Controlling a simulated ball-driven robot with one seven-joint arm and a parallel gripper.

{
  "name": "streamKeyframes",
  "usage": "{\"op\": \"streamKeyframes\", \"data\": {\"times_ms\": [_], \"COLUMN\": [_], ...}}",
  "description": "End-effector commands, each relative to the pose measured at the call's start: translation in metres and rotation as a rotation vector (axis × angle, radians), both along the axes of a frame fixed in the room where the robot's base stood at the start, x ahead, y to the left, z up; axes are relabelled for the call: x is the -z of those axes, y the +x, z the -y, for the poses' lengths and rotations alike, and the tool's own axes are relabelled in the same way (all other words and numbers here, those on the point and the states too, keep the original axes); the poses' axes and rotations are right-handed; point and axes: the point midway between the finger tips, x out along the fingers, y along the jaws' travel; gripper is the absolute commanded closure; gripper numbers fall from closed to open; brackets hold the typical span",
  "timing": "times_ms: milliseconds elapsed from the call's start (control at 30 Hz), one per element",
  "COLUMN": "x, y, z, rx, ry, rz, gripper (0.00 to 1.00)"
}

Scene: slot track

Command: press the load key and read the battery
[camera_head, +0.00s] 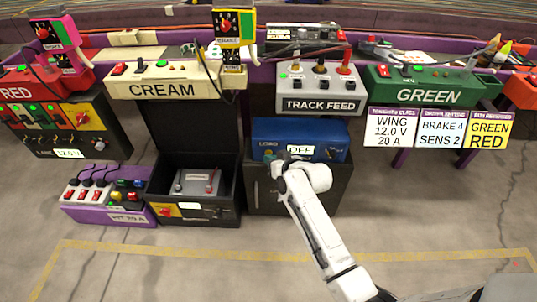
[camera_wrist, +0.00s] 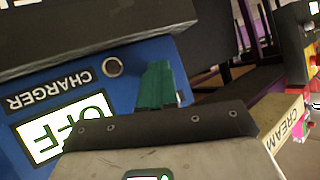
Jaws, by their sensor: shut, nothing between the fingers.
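The blue charger box (camera_head: 330,130) stands on a dark case below the track feed box. It carries a LOAD label (camera_head: 267,144) at its left and a display reading OFF (camera_head: 301,150). The box also fills the left of the wrist view, upside down, with its CHARGER label (camera_wrist: 48,90) and OFF display (camera_wrist: 60,128). A round metal-rimmed part (camera_wrist: 112,67) sits beside the label. My gripper (camera_head: 280,158) is shut and empty at the box's left front. Its green fingertips (camera_wrist: 158,85) point at the box; contact is unclear. I cannot make out the load key. A grey unit (camera_head: 195,182), possibly a battery, lies in the open black case.
The open black case (camera_head: 228,200) stands left of the charger, with a purple switch box (camera_head: 105,218) beyond it. The track feed box (camera_head: 320,102) and GREEN box (camera_head: 425,98) are above. Signs (camera_head: 391,130) hang at right. The floor in front is clear.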

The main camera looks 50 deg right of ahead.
Motion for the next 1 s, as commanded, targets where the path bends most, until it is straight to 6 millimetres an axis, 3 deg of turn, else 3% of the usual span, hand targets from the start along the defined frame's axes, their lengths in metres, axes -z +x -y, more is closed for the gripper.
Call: {"op": "streamKeyframes", "data": {"times_ms": [733, 1000], "x": [-0.002, -0.003], "y": [-0.012, -0.027], "z": [-0.015, -0.034], "rx": [-0.001, -0.002], "ry": [-0.001, 0.000], "rz": [-0.001, -0.003], "gripper": [1.00, 1.00]}}
